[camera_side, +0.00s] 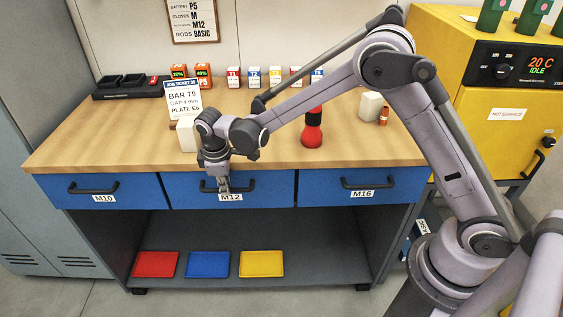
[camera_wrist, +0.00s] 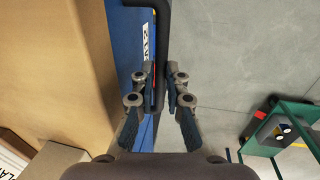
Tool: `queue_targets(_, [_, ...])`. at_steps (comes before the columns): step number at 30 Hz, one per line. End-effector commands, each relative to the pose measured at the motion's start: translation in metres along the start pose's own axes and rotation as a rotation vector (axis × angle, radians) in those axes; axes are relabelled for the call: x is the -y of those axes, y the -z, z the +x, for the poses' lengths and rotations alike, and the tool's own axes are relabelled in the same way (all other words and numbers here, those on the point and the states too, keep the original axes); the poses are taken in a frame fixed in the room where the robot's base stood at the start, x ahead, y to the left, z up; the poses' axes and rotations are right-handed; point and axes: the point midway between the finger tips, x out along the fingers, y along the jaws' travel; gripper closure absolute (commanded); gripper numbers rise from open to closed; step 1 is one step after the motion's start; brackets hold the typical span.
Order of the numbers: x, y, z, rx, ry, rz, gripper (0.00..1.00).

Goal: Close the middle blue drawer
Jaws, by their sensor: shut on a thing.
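The middle blue drawer (camera_side: 275,188), labelled M12, is under the wooden worktop. Its front looks flush or nearly flush with the drawers beside it; a small gap cannot be told. Its dark bar handle (camera_side: 246,185) crosses the front. In the wrist view, my gripper's fingers (camera_wrist: 163,88) stand on either side of the dark handle (camera_wrist: 164,25), beside the blue drawer front (camera_wrist: 125,28). The fingers partly hide the handle.
Blue drawers M10 (camera_side: 140,188) and M16 (camera_side: 318,187) flank it and look shut. On the worktop (camera_side: 85,140) stand a job ticket sign (camera_side: 181,100), small boxes and a red bottle (camera_side: 312,130). Red, blue and yellow trays lie on the shelf below.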

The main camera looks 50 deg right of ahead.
Motion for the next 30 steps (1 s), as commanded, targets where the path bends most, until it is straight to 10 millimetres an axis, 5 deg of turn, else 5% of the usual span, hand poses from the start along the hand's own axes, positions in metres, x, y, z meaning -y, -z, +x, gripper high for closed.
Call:
queue_targets(3, [-0.007, 0.0, 0.001, -0.003, -0.015, 0.004, 0.64])
queue_targets(17, [-0.003, -0.001, 0.0, -0.001, -0.013, 0.004, 0.64])
queue_targets(30, [0.06, 0.001, -0.011, -0.003, -0.008, -0.001, 0.64])
